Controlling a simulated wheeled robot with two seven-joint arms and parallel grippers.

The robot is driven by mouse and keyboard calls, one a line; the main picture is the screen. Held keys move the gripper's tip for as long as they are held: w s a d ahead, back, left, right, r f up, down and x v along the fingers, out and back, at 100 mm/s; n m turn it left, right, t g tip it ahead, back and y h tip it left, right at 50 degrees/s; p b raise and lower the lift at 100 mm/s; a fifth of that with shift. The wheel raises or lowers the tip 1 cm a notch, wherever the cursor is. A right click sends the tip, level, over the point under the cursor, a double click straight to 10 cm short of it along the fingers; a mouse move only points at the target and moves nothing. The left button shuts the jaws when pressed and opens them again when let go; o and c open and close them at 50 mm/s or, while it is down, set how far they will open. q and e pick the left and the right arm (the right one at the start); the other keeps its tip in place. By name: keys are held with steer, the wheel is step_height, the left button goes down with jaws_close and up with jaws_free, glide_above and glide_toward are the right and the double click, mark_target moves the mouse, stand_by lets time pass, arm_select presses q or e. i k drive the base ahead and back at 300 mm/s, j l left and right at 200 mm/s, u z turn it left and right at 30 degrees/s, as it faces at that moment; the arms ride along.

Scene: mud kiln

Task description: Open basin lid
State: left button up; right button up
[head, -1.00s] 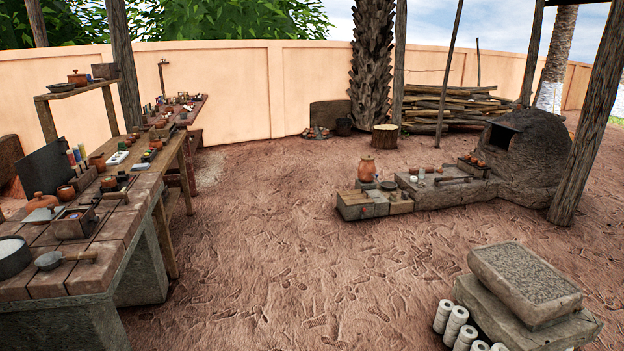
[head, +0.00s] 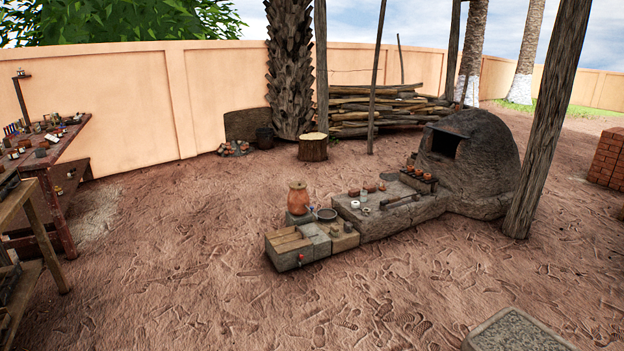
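A low box-like block (head: 284,261), which may be the basin, stands at the near left end of the stone bench in the middle of the head view. Light planks (head: 289,241) lie flat across its top and look like a closed lid. A small red fitting, perhaps a tap, shows on its near side. Its inside is hidden. A dark round bowl (head: 326,215) sits behind it on the blocks. Neither of my grippers is in view, so nothing of mine is seen near the block.
An orange clay pot (head: 297,201) stands behind the planks. The stone bench (head: 385,220) runs right to a domed mud kiln (head: 468,155). A wooden post (head: 548,120) stands at right. A stone slab (head: 519,332) is at bottom right. The earth ground between is clear.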

mark_target(286, 240)
steer(key=i+u, duration=0.1)
steer(key=i, duration=2.25)
steer(key=i+z, duration=0.4)
steer(key=i, duration=0.35)
steer(key=i+j+z, duration=0.1)
steer(key=i+z, duration=0.3)
steer(key=i, duration=0.35)
steer(key=u, duration=0.9)
